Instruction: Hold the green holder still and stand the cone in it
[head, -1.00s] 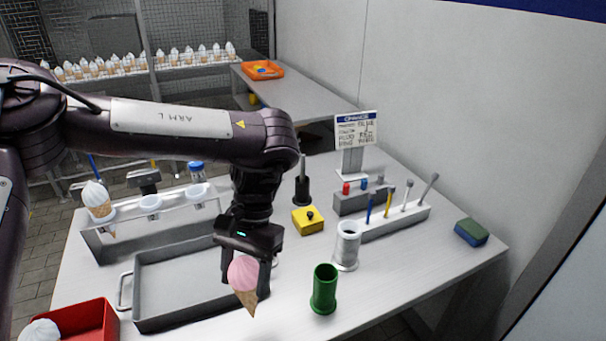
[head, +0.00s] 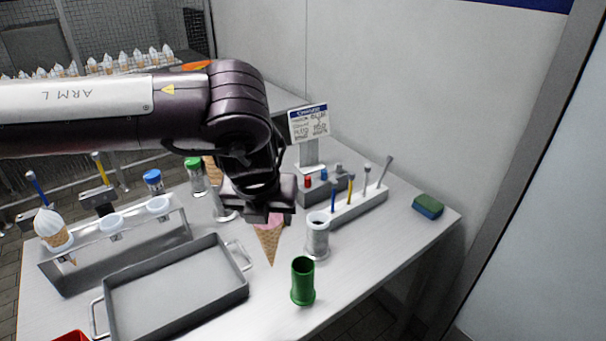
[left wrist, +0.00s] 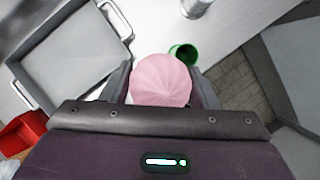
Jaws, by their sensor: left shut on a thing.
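The green holder (head: 303,282) stands upright on the white table near its front edge, with its open top showing. It also shows in the left wrist view (left wrist: 184,52), just beyond the cone. My left gripper (head: 266,216) is shut on the cone (head: 268,243), which has pink ice cream on top and its tip pointing down. The pink top (left wrist: 161,80) sits between the two fingers in the left wrist view. The cone is above the table, up and to the left of the holder in the head view, and apart from it. My right gripper is not in view.
A clear-walled cup (head: 317,236) stands right behind the holder. A grey tray (head: 176,292) lies to the left, with a cone rack (head: 118,240) behind it. A tool block (head: 358,205), a sign (head: 309,124) and a sponge (head: 427,206) are farther back.

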